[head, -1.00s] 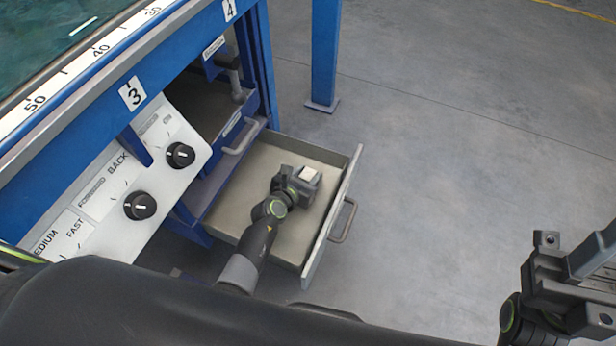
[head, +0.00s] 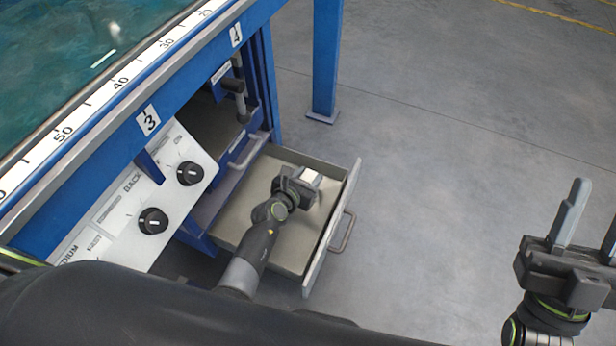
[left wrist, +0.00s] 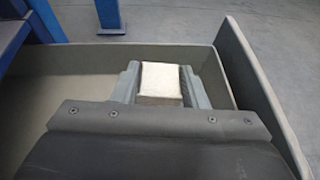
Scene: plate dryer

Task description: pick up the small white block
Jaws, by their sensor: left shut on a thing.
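The small white block (head: 310,175) is between the fingers of my left gripper (head: 308,180), over the open drawer (head: 227,232). In the left wrist view the block (left wrist: 160,82) sits between the two grey fingers, with its pale top and front face showing. My left gripper is shut on it. The block's underside is hidden, so I cannot tell its height above the drawer floor. My right gripper (head: 588,225) is at the right edge of the head view, empty, with its two fingers apart.
The drawer front with its handle (head: 343,231) stands to the right of my left gripper. A blue frame with a control panel and black knobs (head: 153,221) is on the left. A blue leg (head: 326,60) stands behind. The grey floor (head: 450,150) at right is clear.

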